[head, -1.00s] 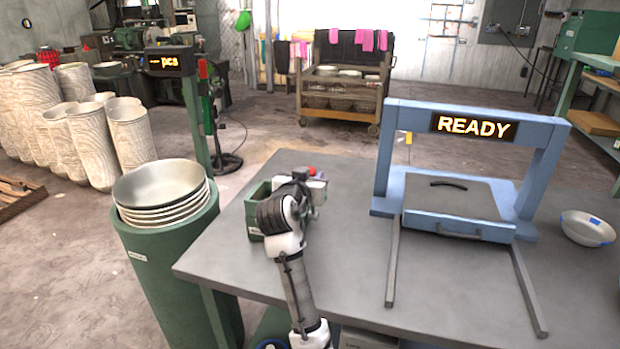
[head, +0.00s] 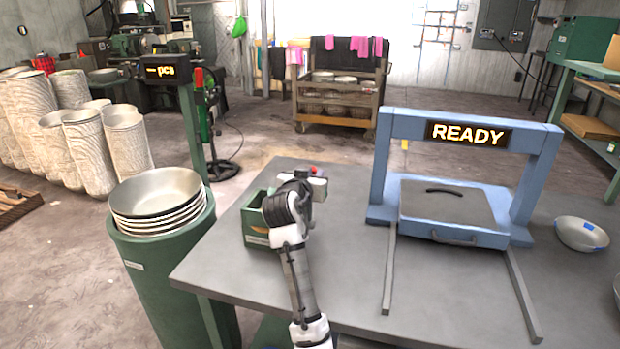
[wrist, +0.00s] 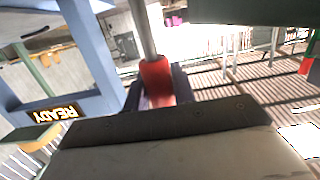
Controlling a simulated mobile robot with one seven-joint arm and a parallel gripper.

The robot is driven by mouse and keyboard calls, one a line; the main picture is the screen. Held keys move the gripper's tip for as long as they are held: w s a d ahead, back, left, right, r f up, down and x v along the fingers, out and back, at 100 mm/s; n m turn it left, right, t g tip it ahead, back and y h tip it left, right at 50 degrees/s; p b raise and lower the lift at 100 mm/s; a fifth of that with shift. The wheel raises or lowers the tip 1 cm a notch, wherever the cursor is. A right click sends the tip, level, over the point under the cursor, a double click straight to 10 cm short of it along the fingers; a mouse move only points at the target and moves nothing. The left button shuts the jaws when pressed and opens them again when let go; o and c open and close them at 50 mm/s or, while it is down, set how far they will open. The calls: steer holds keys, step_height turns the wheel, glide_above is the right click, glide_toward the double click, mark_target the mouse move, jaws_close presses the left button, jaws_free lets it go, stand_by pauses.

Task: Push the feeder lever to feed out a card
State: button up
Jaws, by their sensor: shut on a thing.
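In the wrist view, the feeder lever (wrist: 156,75) is a grey metal rod with a red grip. My gripper (wrist: 158,98) has its dark fingers on both sides of the red grip and is shut on it. In the head view, my arm hides most of the gripper and lever. A small red spot (head: 313,169) shows beside my white wrist parts; I cannot tell there whether it is the lever's grip. A green box (head: 254,237) with a pale label stands beside my arm on the table. No card can be made out clearly.
A blue frame (head: 384,150) with a READY sign stands on the grey table (head: 345,215), two rails running forward from it. A bowl with blue marks (head: 581,233) lies at right. Stacked bowls (head: 160,195) fill a green drum at left. A small display (head: 163,71) stands behind.

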steer(key=shift+w+d+r, duration=0.1)
steer(key=shift+w+d, duration=0.2)
steer(key=shift+w, duration=0.4)
steer(key=shift+o, duration=0.3)
steer(key=shift+w+d, duration=0.15)
steer(key=shift+w, duration=0.05)
steer(key=x, duration=0.2)
steer(key=shift+w+f, duration=0.3)
steer(key=shift+f, duration=0.2)
